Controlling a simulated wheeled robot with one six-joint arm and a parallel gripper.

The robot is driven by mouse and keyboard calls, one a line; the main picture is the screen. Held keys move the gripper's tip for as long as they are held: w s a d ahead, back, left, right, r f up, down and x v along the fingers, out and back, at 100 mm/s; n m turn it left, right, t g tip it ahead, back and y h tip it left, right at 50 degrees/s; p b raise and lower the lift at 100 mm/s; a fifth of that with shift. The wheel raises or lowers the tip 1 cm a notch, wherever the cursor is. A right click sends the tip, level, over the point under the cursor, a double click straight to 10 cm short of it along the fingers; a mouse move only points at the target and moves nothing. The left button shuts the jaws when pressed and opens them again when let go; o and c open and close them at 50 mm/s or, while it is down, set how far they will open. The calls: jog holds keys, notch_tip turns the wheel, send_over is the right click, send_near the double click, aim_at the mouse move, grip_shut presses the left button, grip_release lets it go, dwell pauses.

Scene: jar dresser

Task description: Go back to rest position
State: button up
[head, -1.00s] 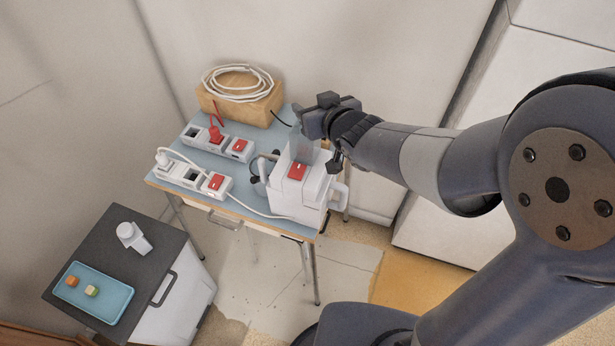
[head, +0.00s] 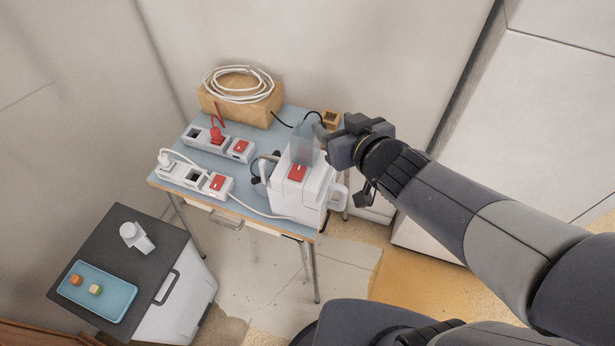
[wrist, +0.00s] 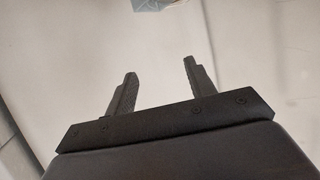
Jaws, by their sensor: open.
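My gripper (head: 335,142) is at the right end of the blue-topped table, beside the clear upper part of a white appliance (head: 312,190) with a red switch. In the wrist view the two dark fingers of my gripper (wrist: 156,88) stand apart with nothing between them. In the head view the fingertips are partly hidden, and I cannot tell whether they touch the clear part. My arm reaches in from the lower right.
The table (head: 255,208) holds two power strips, a front one (head: 195,178) and a back one (head: 216,143), and a wooden block (head: 240,104) with coiled white cable. A dark-topped cabinet (head: 165,240) carries a blue tray (head: 120,305) with two small cubes and a white jug (head: 136,237).

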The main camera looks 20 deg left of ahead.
jog(key=r+x, duration=0.2)
jog(key=x, duration=0.8)
jog(key=shift+w+a, duration=0.25)
jog(key=shift+w, duration=0.1)
jog(key=shift+f, duration=0.1)
jog(key=shift+f, duration=0.15)
